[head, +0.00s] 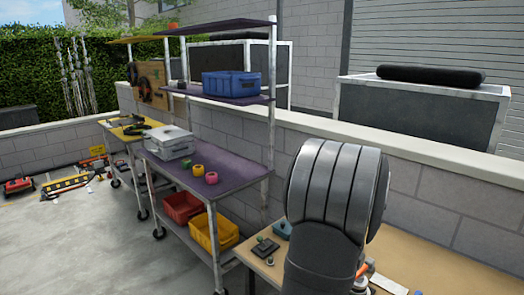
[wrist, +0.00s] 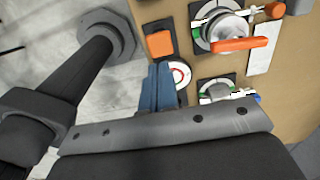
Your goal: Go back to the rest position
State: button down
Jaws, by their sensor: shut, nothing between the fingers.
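My gripper (wrist: 158,86) shows in the wrist view as two blue fingers pressed together, shut and empty. It is over the left edge of the wooden tabletop (wrist: 290,95), close to a small round red-and-white piece (wrist: 180,75). I cannot tell whether the fingertips touch anything. In the head view my large grey arm links fill the lower right, and my gripper is not clearly visible there.
A valve-like fixture with an orange handle (wrist: 238,44), an orange block (wrist: 160,43) and a round fixture (wrist: 217,91) lie near my fingers. In the head view, a purple-shelved cart (head: 235,172) stands left of the wooden table (head: 425,255). Open concrete floor (head: 75,245) lies further left.

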dwell(0.3)
jog(key=shift+f, duration=3.2)
